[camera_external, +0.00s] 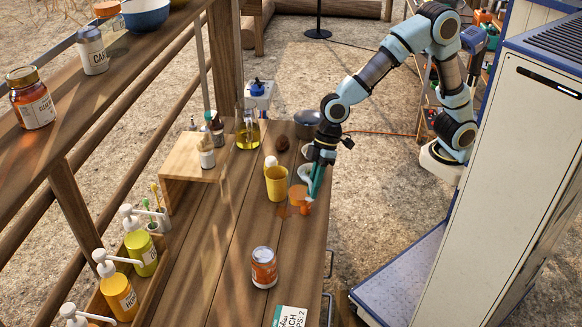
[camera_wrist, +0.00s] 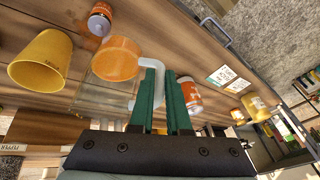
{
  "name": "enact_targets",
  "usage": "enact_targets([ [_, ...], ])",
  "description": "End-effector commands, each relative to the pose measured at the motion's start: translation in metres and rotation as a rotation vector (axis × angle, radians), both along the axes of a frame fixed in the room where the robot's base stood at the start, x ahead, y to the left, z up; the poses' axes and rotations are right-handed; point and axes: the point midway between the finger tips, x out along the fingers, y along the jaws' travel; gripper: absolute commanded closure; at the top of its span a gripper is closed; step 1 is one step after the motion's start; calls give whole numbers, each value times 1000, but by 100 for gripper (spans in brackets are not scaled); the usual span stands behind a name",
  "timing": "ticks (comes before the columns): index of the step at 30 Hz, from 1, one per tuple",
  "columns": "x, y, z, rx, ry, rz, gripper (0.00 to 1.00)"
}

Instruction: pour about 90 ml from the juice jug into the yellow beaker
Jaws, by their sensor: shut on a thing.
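The juice jug (camera_external: 298,194) is clear with orange juice in it, at the right side of the wooden table. In the wrist view the jug (camera_wrist: 108,60) shows its clear wall, an orange band of juice and a pale handle. My gripper (camera_external: 315,192) is shut on the handle; its green fingers (camera_wrist: 165,100) show in the wrist view. The yellow beaker (camera_external: 276,185) stands upright just left of the jug, apart from it in the wrist view (camera_wrist: 40,62). The beaker's inside is not clear to see. I cannot tell how far the jug is tilted.
An orange can (camera_external: 264,268) stands nearer the front. A wooden riser (camera_external: 188,158) and a rack of pump bottles (camera_external: 165,250) line the left. A card (camera_external: 290,316) lies at the front edge. The table's middle is clear.

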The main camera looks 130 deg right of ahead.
Motion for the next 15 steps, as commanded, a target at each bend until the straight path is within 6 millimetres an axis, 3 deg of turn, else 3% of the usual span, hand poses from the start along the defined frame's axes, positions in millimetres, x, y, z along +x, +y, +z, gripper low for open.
enact_targets([
  [15, -1, 20, -9, -203, 12, 9, 100],
])
